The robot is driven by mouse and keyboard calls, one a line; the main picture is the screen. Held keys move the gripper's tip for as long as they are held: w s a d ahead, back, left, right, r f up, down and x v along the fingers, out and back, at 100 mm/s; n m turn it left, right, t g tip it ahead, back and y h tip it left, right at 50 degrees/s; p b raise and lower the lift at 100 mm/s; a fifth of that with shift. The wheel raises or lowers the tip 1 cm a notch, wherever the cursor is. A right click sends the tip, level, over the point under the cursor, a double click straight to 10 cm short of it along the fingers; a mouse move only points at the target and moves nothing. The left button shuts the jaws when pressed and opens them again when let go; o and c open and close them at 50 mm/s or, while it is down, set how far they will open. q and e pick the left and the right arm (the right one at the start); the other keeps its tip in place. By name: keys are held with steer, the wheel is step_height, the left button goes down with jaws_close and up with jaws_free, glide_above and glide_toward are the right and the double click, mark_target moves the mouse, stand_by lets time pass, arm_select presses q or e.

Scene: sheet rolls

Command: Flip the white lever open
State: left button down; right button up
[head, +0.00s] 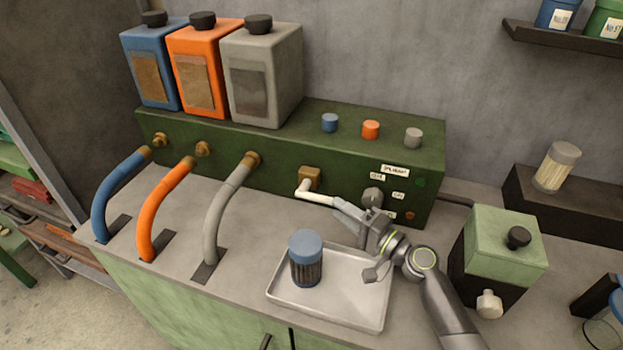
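The white lever (316,194) sticks out from a brass valve block (310,177) on the front of the green machine (340,160). It lies roughly level, its free end pointing right. My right gripper (342,204) reaches in from the lower right, its fingertips at the lever's free end. They touch or nearly touch it; the view does not settle which. The fingers overlap from here, so whether they are apart or closed is unclear. My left gripper is out of view.
A tray (345,312) holding a blue-lidded jar (306,258) lies below the lever. A grey knob (372,197) sits close behind my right gripper. Blue (118,190), orange (160,207) and grey (226,205) hoses stand left. A green-topped box (500,242) stands right.

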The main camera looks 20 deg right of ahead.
mark_target(319, 196)
steer(key=p+x, duration=0.1)
steer(key=x, duration=0.5)
steer(key=shift+r, duration=0.15)
steer(key=shift+w+a+p, duration=0.3)
steer(key=shift+w+a, duration=0.05)
steer(key=shift+w, duration=0.2)
jaws_close()
